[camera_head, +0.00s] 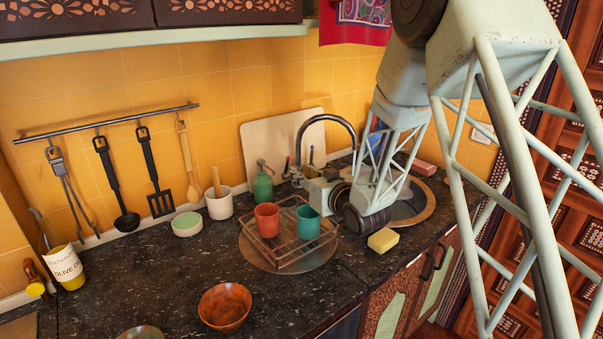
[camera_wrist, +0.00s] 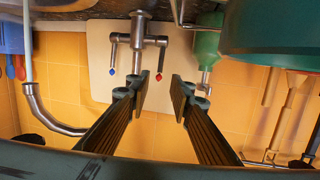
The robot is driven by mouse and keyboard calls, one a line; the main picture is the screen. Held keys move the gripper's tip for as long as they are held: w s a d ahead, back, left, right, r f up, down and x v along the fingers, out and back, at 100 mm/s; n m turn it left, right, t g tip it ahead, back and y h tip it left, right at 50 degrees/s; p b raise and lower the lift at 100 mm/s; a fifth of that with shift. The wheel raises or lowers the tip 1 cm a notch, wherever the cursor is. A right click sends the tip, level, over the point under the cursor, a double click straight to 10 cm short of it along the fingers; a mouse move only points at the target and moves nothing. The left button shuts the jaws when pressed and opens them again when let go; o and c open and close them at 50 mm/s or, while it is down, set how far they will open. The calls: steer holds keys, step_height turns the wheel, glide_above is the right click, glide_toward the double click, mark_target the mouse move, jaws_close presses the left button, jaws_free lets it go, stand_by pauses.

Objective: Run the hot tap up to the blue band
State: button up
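The curved metal tap (camera_head: 327,120) stands at the back of the sink. In the wrist view its body (camera_wrist: 138,45) appears upside down, with one lever tipped blue (camera_wrist: 112,71) and one tipped red (camera_wrist: 159,76). My gripper (camera_wrist: 160,92) is open and empty. The red-tipped lever shows in the gap between its fingers, towards the right finger; I see no clear contact. In the head view my gripper (camera_head: 312,192) reaches left in front of the tap base and partly hides it. I cannot make out a blue band for certain.
A wire rack (camera_head: 285,245) with a red cup (camera_head: 267,219) and a teal cup (camera_head: 308,222) stands just in front of my gripper. A green bottle (camera_head: 263,184) stands beside the tap. A yellow sponge (camera_head: 383,240) lies at the sink's front.

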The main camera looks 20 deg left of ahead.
mark_target(287, 169)
steer(key=shift+w+r+p, duration=0.15)
steer(key=shift+r+p, duration=0.4)
steer(key=shift+p, duration=1.8)
steer(key=p, duration=0.6)
steer(key=shift+r+g+h+p, duration=0.35)
steer(key=shift+r+g+h, duration=0.05)
steer(key=p, duration=0.4)
steer(key=r+p, duration=0.1)
steer(key=p, duration=0.3)
steer(key=shift+s+d+g+h+p, duration=0.2)
steer(key=shift+g+h+p, duration=0.1)
steer(key=shift+h, duration=0.1)
steer(key=shift+s+r+p, duration=0.1)
steer(key=shift+r+p, duration=0.05)
steer(key=shift+p, duration=1.05)
steer(key=shift+d+p, duration=0.1)
steer(key=shift+p, duration=0.3)
steer(key=shift+f, duration=0.2)
steer(key=shift+f+p+x, duration=0.1)
steer(key=shift+p+x, duration=0.45)
steer(key=shift+x, duration=2.85)
steer(key=shift+f+p+x, duration=0.15)
steer(key=shift+p+x, duration=0.35)
steer(key=shift+x, duration=2.9)
steer(key=shift+s, duration=0.1)
